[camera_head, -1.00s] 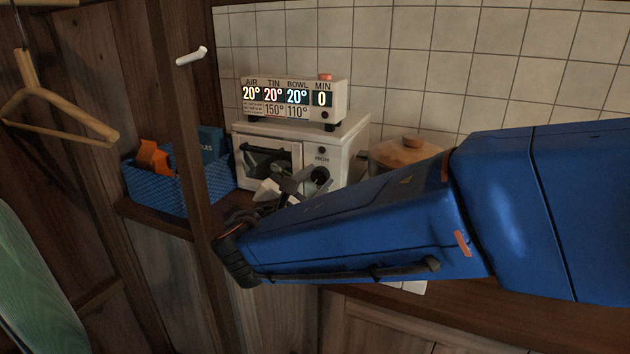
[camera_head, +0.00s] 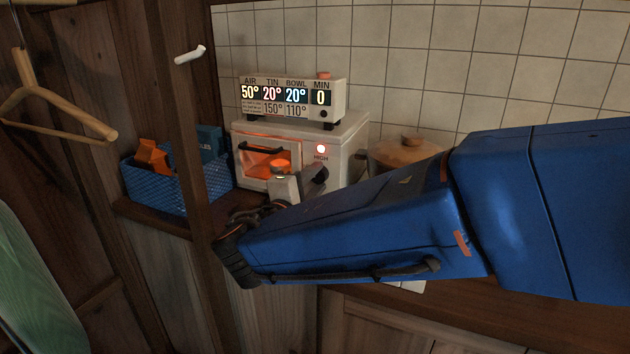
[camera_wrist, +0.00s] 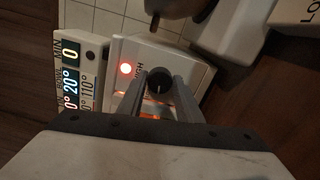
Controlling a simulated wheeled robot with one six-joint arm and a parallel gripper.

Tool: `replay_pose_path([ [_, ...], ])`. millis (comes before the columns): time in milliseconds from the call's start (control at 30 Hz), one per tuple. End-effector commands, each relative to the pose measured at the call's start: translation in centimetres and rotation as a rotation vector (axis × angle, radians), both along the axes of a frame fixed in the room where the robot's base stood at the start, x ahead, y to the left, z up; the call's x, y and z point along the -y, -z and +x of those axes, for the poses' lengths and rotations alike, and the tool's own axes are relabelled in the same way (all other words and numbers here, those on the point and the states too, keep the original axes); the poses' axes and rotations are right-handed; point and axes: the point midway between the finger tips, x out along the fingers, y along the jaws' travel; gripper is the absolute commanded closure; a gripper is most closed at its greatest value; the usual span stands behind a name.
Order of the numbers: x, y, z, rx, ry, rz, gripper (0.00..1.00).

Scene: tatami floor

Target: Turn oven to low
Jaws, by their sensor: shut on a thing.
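The white oven (camera_head: 350,145) stands on the counter, its window (camera_head: 262,164) glowing orange and its red lamp (camera_head: 320,149) lit above the word HIGH. In the wrist view the black knob (camera_wrist: 160,84) sits between the two grey fingers of my gripper (camera_wrist: 161,90), which is shut on it. The lit lamp (camera_wrist: 125,68) and part of the HIGH label show beside it. In the head view my gripper (camera_head: 302,182) is at the oven's front right, hiding the knob. The knob's pointer setting is hard to read.
A display box (camera_head: 292,100) on the oven reads AIR 50°, TIN 20°, BOWL 20°, MIN 0. A blue basket (camera_head: 172,190) with orange and blue things stands left, behind a wooden post (camera_head: 180,120). A wooden-lidded pot (camera_head: 405,150) is close on the right.

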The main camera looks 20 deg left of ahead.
Motion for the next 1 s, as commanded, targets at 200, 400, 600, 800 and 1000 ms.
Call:
replay_pose_path([
  [200,0.05,0.13,0.01,0.007,0.001,0.099,0.91],
  [400,0.06,0.16,0.01,0.011,0.001,0.147,0.91],
  [600,0.07,0.18,-0.01,0.011,0.001,0.158,0.91],
  [800,0.07,0.19,0.0,0.011,0.002,0.158,0.91],
  [1000,0.06,0.17,0.01,0.011,0.001,0.158,0.51],
])
